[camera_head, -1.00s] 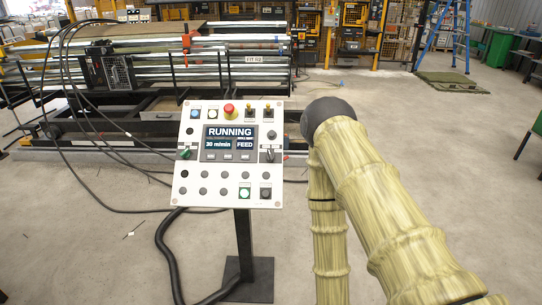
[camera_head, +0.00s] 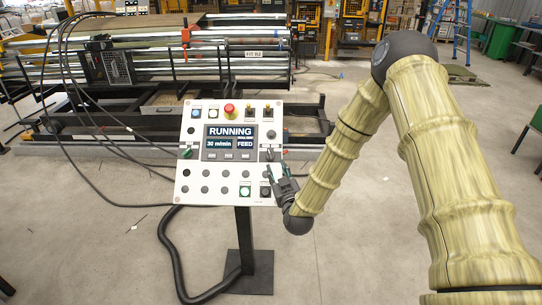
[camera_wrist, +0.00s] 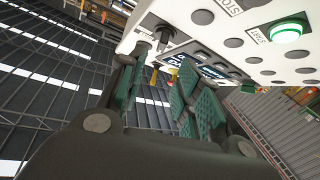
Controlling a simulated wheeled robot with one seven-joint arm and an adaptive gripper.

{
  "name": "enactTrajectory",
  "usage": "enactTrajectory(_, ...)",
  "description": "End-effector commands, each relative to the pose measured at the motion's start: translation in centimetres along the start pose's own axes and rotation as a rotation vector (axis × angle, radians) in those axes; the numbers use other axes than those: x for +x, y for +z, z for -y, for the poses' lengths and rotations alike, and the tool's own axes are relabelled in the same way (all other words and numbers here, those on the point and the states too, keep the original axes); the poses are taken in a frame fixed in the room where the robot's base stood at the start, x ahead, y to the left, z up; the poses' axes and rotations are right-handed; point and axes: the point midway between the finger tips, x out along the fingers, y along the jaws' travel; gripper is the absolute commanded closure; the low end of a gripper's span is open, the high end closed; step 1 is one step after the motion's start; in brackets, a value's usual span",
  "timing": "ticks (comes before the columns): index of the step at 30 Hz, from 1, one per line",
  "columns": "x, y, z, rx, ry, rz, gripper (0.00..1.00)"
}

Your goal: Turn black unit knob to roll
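The white control panel (camera_head: 182,195) stands on a dark post, with a screen (camera_head: 230,140) reading RUNNING, 30 m/min and FEED. A black knob (camera_head: 270,154) sits at the panel's right edge beside the screen. A green knob (camera_head: 186,153) sits at the left edge. My gripper (camera_head: 277,171) is just below the black knob, in front of the panel's lower right part. In the wrist view, my gripper (camera_wrist: 160,70) has its green-padded fingers apart with nothing between them. A dark knob (camera_wrist: 172,34) shows beyond the fingertips; I cannot tell whether they touch it.
A red stop button (camera_head: 230,111) and two black toggles (camera_head: 268,111) are along the panel's top. A lit green START button (camera_wrist: 289,32) is close to my gripper. The roller machine (camera_head: 165,60) stands behind. Cables hang at left.

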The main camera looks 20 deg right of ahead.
Motion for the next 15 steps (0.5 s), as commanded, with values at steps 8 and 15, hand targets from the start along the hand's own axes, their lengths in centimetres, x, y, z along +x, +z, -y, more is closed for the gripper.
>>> enactTrajectory(8, 4.2, -0.2, 0.0, 0.001, 0.001, 0.000, 0.66)
enactTrajectory(15, 7.7, -0.1, 0.0, 0.001, 0.000, 0.001, 0.66)
